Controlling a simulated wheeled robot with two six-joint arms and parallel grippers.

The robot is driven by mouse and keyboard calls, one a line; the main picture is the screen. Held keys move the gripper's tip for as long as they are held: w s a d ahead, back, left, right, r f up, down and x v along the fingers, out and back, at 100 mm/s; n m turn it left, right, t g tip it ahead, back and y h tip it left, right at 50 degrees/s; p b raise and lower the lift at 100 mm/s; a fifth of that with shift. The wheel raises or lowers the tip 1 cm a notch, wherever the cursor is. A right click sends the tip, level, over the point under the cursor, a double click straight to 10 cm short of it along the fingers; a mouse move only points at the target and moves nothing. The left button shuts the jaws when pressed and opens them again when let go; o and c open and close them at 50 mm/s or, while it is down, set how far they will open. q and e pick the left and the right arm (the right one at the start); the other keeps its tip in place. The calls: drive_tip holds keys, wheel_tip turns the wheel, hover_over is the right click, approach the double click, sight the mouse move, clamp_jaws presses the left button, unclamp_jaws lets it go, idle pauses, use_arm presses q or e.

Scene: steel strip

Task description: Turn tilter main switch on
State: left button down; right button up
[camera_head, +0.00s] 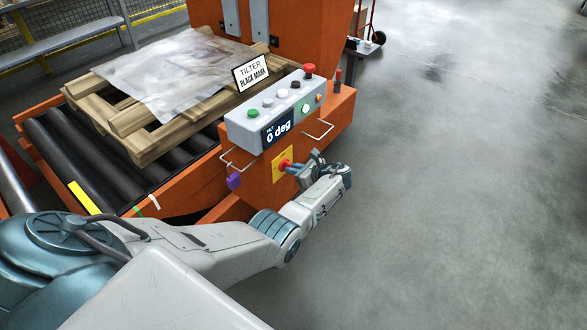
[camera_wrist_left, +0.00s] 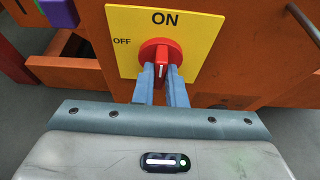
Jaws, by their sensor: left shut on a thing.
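The tilter main switch is a red rotary knob (camera_wrist_left: 160,52) on a yellow plate (camera_wrist_left: 198,42) marked ON at the top and OFF at the left. Its raised grip stands about upright in the left wrist view, in line with ON, with a white mark on its front end. My left gripper (camera_wrist_left: 161,82) is shut on this grip, one blue-grey finger on each side. In the head view the left gripper (camera_head: 291,168) reaches the red knob (camera_head: 284,164) on the orange tilter's front, and partly covers the plate. My right gripper is out of view.
Above the switch, a grey control box (camera_head: 262,112) shows "0 deg", several buttons and a lit green lamp (camera_head: 305,108). Wire handles (camera_head: 318,130) and a purple block (camera_head: 234,181) sit nearby. A wooden pallet (camera_head: 133,122) with a grey sheet (camera_head: 165,75) lies on rollers. Floor at right is clear.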

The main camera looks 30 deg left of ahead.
use_arm(q)
drive_tip(key=shift+d+f, duration=0.1)
idle(0.4)
drive_tip(key=c, duration=1.5)
unclamp_jaws()
